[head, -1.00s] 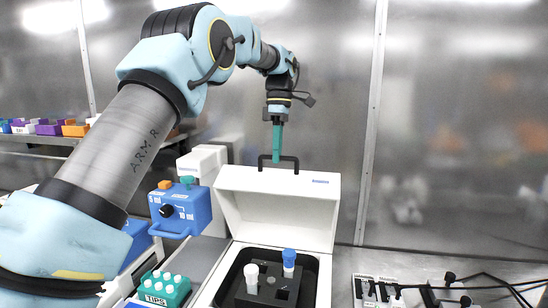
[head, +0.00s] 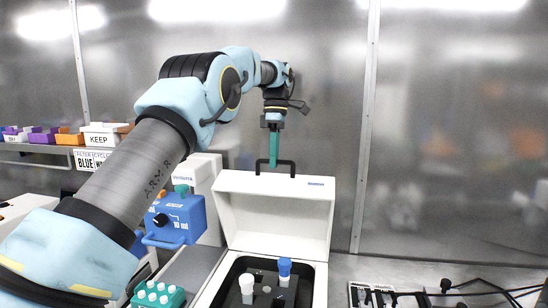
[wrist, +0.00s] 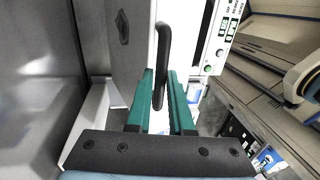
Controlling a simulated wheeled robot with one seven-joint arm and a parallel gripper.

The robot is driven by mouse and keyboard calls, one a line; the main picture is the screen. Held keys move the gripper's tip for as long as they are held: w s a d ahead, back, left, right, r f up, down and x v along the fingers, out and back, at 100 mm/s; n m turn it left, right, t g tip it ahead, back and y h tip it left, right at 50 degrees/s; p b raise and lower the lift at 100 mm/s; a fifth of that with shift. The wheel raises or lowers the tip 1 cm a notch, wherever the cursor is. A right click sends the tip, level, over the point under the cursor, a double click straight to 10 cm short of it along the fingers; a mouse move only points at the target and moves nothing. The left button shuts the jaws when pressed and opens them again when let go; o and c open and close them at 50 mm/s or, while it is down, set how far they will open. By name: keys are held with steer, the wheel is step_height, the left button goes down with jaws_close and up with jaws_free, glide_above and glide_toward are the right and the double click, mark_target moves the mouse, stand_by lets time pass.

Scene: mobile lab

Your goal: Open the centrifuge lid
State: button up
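The white centrifuge (head: 320,288) stands at the bottom middle of the head view. Its lid (head: 275,222) is raised and stands near upright at the back, with its hollow inner side showing. A black loop handle (head: 292,167) sits on the lid's upper edge. My gripper (head: 273,164) points down at this handle with its teal fingers. In the wrist view the handle (wrist: 162,60) passes between the two fingers of my gripper (wrist: 160,78). The fingers are apart, with narrow gaps beside the bar. The rotor well is uncovered and holds a white-capped tube (head: 246,286) and a blue-capped tube (head: 285,268).
A blue device (head: 178,220) stands left of the centrifuge, and a teal rack of white-topped tips (head: 158,296) is in front of it. Black cables (head: 470,287) lie on the bench at right. A metal wall (head: 450,150) rises behind. Bins (head: 70,140) line a left shelf.

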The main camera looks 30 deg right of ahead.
steer(key=shift+o, duration=0.8)
steer(key=shift+f, duration=0.15)
steer(key=shift+o, duration=1.2)
steer(key=shift+r, duration=0.2)
